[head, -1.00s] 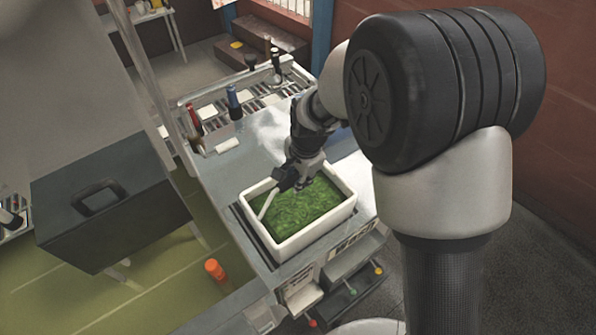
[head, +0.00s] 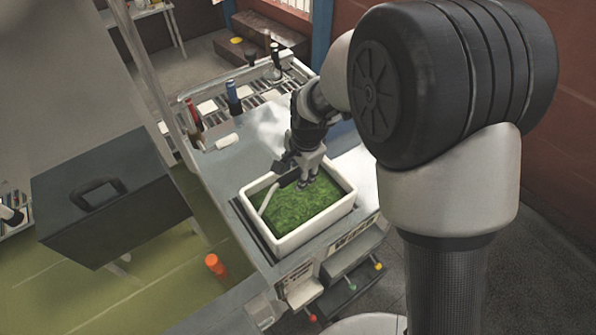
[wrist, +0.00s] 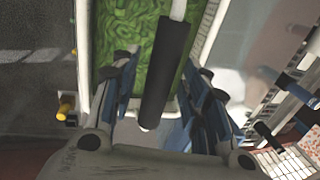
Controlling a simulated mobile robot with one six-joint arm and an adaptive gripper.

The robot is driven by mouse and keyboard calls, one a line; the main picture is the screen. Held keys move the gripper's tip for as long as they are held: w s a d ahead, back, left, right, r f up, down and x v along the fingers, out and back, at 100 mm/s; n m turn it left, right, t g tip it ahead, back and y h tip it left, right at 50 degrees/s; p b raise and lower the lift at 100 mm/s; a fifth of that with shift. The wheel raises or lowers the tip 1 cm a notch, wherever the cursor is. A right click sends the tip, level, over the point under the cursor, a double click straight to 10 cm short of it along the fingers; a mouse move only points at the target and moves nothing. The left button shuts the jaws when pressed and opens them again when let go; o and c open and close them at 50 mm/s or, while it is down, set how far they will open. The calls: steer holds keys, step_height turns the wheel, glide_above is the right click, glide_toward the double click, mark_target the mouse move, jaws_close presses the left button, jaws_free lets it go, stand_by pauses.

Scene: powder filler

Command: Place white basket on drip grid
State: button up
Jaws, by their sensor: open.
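The white basket (head: 312,235), full of green leafy stuff, stands upright at the near end of the counter. Its handle has a white rod (head: 268,200) and a black grip (head: 288,178) at the upper end. My gripper (head: 307,178) is over the basket, close to the grip. In the wrist view, the black grip (wrist: 168,75) lies between the spread blue-padded fingers of my open gripper (wrist: 163,82); the basket's white wall (wrist: 84,50) shows beyond. A dark strip (head: 250,222) shows along the basket's left side; I cannot tell if it is the drip grid.
Bottles with a red (head: 191,108) and a blue (head: 232,97) top and a slatted rack (head: 262,98) stand behind on the counter. An orange cylinder (head: 215,265) is at the left. Drawers with coloured knobs (head: 350,284) jut out in front. A dark case (head: 105,210) stands left.

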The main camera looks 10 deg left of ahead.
steer(key=s+d+r+n, duration=0.15)
steer(key=d+r, duration=0.25)
steer(key=r, duration=0.4)
steer(key=s+d+r, duration=0.2)
steer(key=d+r, duration=0.3)
steer(key=r, duration=0.4)
steer(key=s+d+r+n+t+h, duration=0.1)
steer(key=s+d+r+n+t, duration=0.2)
steer(key=s+d, duration=1.4)
steer(key=s+r+n, duration=0.1)
steer(key=n, duration=0.2)
steer(key=shift+r+h, duration=0.2)
steer(key=shift+h, duration=0.1)
steer(key=shift+n, duration=0.25)
